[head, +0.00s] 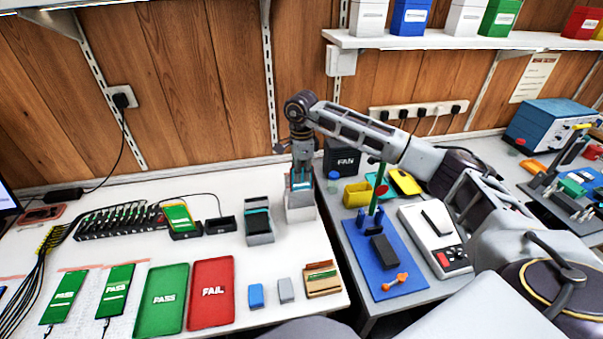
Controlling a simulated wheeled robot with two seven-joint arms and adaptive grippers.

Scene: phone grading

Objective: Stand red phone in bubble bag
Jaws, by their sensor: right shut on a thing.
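My right gripper (301,178) points down at the back right of the white table, over a pale open-topped holder (300,208). It is shut on a small, thin thing with a teal face, mostly hidden by the fingers; I cannot tell its body colour. Its lower end is at or inside the holder's mouth. I cannot tell whether a bubble bag lines this holder. A grey holder (260,238) to its left has a dark, teal-edged slab standing in it. A reddish phone-like thing (40,214) lies at the far left. My left gripper is not in view.
A green PASS tray (162,300) and a red FAIL tray (211,292) lie in front. A black rack (118,222) stands at the back left. A blue mat (388,262) and a white scale (436,240) are right. White table between the trays and holders is clear.

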